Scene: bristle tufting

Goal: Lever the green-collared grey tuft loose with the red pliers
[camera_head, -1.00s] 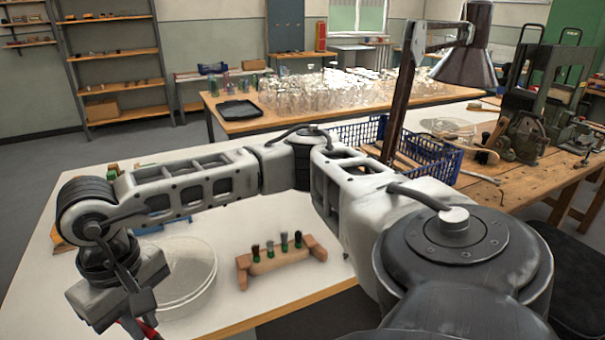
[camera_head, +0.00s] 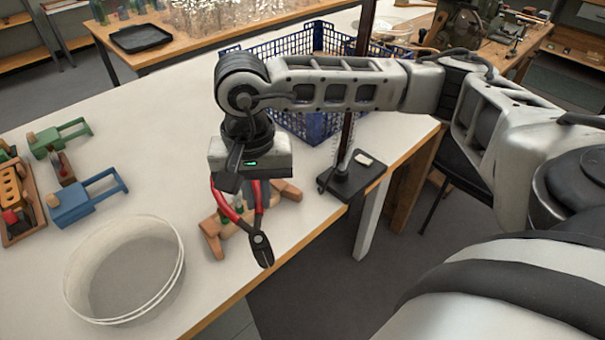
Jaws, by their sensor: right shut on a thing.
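My right gripper (camera_head: 244,182) is shut on the red pliers (camera_head: 222,206). The pliers hang down with their dark jaws (camera_head: 262,249) lowest, in front of the wooden tuft holder as seen here. The holder (camera_head: 213,238) stands near the table's front edge, its left and right ends showing. Its tufts are mostly hidden behind the gripper and pliers; a little green shows between the handles, but I cannot tell which tuft is the grey one. I cannot tell whether the pliers touch the holder. My left gripper is not in view.
A round clear-walled dish (camera_head: 124,270) stands left of the holder. A black stand base with a pole (camera_head: 352,176) is to the right, a blue crate (camera_head: 290,118) behind. Blue (camera_head: 85,200) and green (camera_head: 60,137) clamp-like tools lie left. The table's middle left is clear.

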